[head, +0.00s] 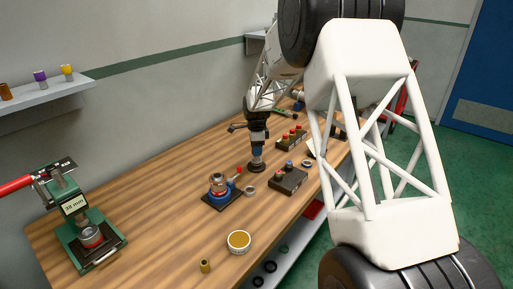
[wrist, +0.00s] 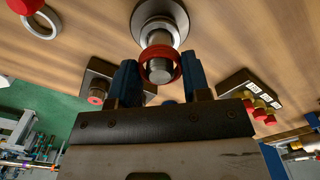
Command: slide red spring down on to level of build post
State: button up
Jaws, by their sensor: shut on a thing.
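In the wrist view, my gripper (wrist: 161,72) is shut on the red spring (wrist: 160,50), which looks like a red ring between two blue fingers. The grey build post (wrist: 158,38) rises from a round base (wrist: 160,12). The ring appears to be around the post near its top end, with the grey tip showing inside it. In the head view, my gripper (head: 258,146) points down over the dark round base (head: 257,168). The spring cannot be made out there.
Dark blocks (head: 288,180) and (head: 291,140) with coloured knobs are at right. A bowl (head: 239,242), brass cylinder (head: 205,266) and green press (head: 88,235) are nearer. Bare wood lies left.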

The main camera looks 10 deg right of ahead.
jog(key=shift+f, duration=1.65)
jog(key=o, duration=1)
jog(key=shift+r, duration=0.1)
jog(key=shift+r, duration=3.8)
jog(key=shift+r, duration=0.1)
